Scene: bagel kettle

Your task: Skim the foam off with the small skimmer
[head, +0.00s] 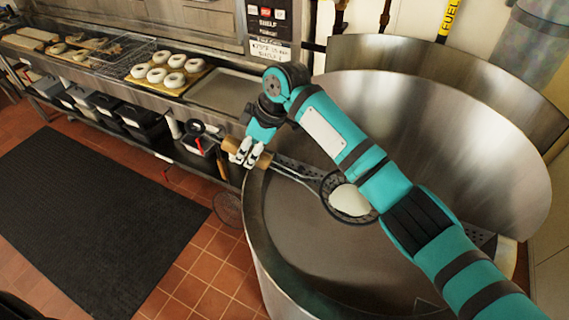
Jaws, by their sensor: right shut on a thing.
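My right gripper (247,153) is shut on the wooden handle of the small skimmer (357,214), near the kettle's left rim. The skimmer's metal shaft runs to the right from the gripper, and its dark round bowl is over the inside of the big steel kettle (258,240). A smooth white patch of foam (350,199) shows within the bowl. My right arm crosses the kettle and hides part of its inside. I cannot tell whether the bowl touches the grey surface in the kettle. My left gripper is not in view.
A steel counter at the back left holds a board with several bagels (160,76) and an empty tray (222,92). Dark bins (143,118) stand on the shelf below. A black floor mat (85,215) lies left of the kettle on red tiles.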

